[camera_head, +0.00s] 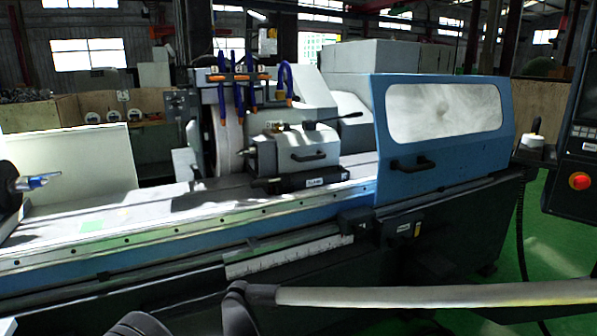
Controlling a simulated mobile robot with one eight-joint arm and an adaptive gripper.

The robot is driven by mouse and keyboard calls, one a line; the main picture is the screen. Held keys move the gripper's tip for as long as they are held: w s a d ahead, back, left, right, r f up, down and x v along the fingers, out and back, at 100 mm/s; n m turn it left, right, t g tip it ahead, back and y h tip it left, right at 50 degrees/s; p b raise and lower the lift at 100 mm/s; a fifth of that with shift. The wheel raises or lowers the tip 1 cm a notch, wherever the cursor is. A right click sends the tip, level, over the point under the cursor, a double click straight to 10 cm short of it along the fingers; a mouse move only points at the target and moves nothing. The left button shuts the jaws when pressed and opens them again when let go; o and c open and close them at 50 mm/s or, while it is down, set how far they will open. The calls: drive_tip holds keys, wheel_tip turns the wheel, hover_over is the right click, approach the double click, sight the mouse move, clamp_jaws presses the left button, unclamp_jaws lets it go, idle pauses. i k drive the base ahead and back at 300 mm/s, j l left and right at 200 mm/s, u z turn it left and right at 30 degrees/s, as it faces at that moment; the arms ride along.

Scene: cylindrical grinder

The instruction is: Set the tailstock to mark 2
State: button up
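The tailstock appears to be the grey block (292,153) right of centre on the machine table. It has a black handle (308,156) on its front face and a lever with a dark knob (350,116) on top. It sits on a dark base (300,183) with a small label. A pale scale strip (285,258) with marks runs along the machine front below; its numbers are too small to read. A dark pointer-like block (357,221) sits near the strip's right end, and I cannot tell which mark it meets. My gripper is not in view.
A blue sliding door (440,90) with a window and black handle (412,164) covers the machine's right side. Blue hoses (285,82) hang above the block. A dark round part with a pointed tip (38,182) is at far left. The control panel's red button (579,181) is at right.

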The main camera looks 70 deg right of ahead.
sight(311, 158)
drive_tip(key=z, duration=2.4)
